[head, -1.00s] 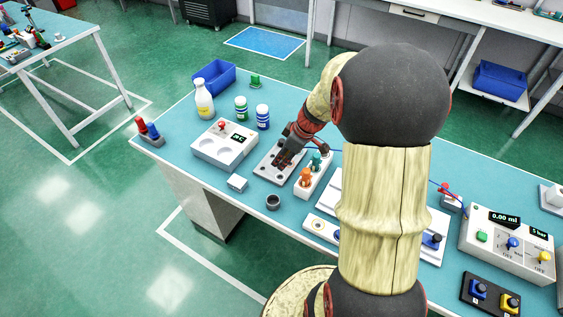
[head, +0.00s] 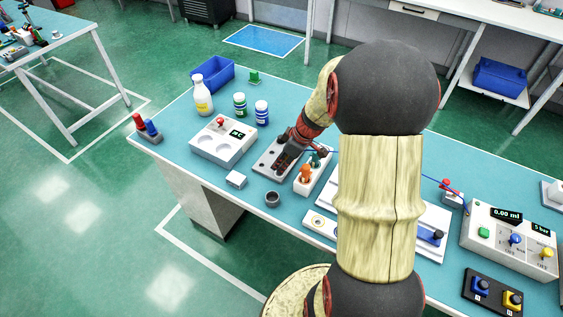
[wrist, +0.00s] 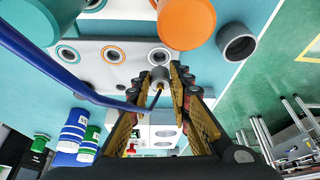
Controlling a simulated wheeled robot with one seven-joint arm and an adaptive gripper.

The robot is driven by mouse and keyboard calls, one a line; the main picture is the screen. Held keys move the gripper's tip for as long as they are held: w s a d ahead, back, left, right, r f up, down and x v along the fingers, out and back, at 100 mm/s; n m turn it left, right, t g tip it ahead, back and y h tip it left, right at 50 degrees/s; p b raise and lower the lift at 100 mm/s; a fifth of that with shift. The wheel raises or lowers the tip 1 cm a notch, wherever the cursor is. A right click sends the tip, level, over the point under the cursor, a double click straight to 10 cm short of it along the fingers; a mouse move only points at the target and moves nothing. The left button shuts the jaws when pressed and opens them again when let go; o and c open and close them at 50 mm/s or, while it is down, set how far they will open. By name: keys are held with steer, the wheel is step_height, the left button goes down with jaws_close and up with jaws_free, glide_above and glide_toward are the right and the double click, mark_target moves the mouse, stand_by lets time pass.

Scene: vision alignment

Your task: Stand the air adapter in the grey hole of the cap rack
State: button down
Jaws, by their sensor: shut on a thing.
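The cap rack (head: 262,166) is a pale grey plate on the bench; the wrist view shows it (wrist: 98,66) with several ringed holes, one ringed orange and others bluish or grey. My gripper (head: 285,158) is over this plate. In the wrist view my gripper (wrist: 160,84) is shut on a small grey cylinder, which looks like the air adapter (wrist: 159,75). A blue hose (wrist: 62,68) runs from the upper left toward the fingers.
A white block with an orange cap (head: 306,172) and a green cap stands just right of the plate. A white device (head: 222,142), bottles and a blue bin (head: 212,75) are to the left.

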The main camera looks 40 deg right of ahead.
steer(key=shift+s+d+b, duration=0.15)
steer(key=shift+s+b, duration=0.15)
steer(key=shift+b, duration=0.1)
stand_by(0.3)
steer(key=shift+b, duration=0.35)
stand_by(0.6)
steer(key=shift+f+b, duration=1.35)
steer(key=shift+b, duration=0.7)
stand_by(1.4)
steer(key=c, duration=1.6)
jaws_free()
steer(key=shift+o, duration=0.9)
steer(key=shift+o, duration=1.4)
steer(key=shift+r, duration=0.1)
step_height(320, 180, up, 7)
steer(key=p, duration=0.3)
